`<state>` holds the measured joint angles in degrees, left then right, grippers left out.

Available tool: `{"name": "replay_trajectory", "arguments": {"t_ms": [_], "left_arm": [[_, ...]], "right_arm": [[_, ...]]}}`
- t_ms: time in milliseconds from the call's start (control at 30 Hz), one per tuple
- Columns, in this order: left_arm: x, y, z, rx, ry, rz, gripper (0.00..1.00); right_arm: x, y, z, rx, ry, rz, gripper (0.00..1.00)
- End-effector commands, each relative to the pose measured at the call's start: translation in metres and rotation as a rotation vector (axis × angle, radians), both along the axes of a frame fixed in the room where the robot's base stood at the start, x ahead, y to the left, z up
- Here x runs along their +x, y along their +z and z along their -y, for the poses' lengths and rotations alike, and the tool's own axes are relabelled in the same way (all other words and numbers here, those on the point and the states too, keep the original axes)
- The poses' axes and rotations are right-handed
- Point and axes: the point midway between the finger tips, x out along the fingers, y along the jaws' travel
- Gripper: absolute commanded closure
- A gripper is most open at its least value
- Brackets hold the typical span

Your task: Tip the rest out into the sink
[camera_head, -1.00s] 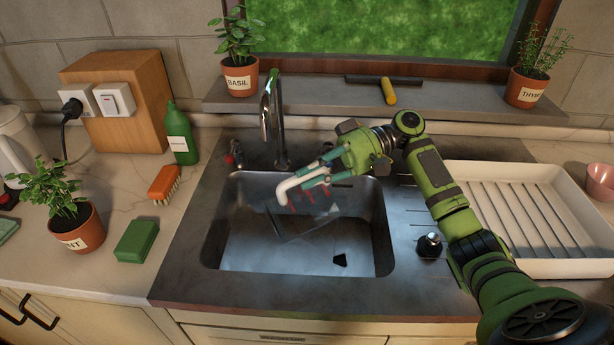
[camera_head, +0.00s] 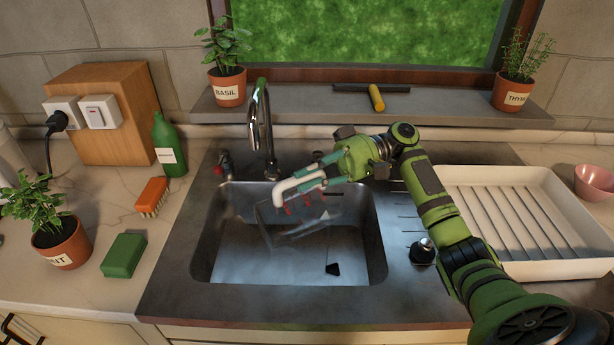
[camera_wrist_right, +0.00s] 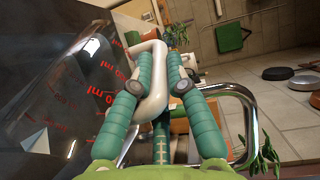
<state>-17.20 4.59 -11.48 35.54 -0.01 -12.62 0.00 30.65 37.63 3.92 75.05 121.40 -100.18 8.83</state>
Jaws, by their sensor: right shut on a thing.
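A clear measuring jug (camera_head: 270,217) with red markings and a white handle (camera_head: 288,187) is held tilted over the sink (camera_head: 205,245). My right gripper (camera_head: 307,183) is shut on the handle. In the right wrist view, its teal fingers (camera_wrist_right: 153,78) sit on both sides of the handle (camera_wrist_right: 155,92), and the see-through jug wall with red "ml" marks (camera_wrist_right: 80,85) fills the left. I cannot tell whether liquid is in the jug or flowing out. My left gripper is out of view.
A tap (camera_head: 264,125) stands behind the sink, left of the jug. A white draining tray (camera_head: 465,178) is on the right. A green bottle (camera_head: 168,148), an orange brush (camera_head: 152,196) and a green sponge (camera_head: 123,256) are on the left counter.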

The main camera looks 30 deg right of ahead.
Motion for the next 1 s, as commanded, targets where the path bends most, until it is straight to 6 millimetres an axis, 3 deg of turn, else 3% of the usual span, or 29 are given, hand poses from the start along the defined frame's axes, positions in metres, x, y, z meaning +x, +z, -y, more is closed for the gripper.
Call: {"name": "replay_trajectory", "arguments": {"t_ms": [133,1000], "left_arm": [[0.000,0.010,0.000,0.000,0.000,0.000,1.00],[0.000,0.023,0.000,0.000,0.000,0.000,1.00]], "right_arm": [[0.000,-0.001,-0.009,-0.065,0.001,-0.003,1.00],[0.002,-0.009,-0.025,-0.184,-0.001,-0.008,1.00]]}}
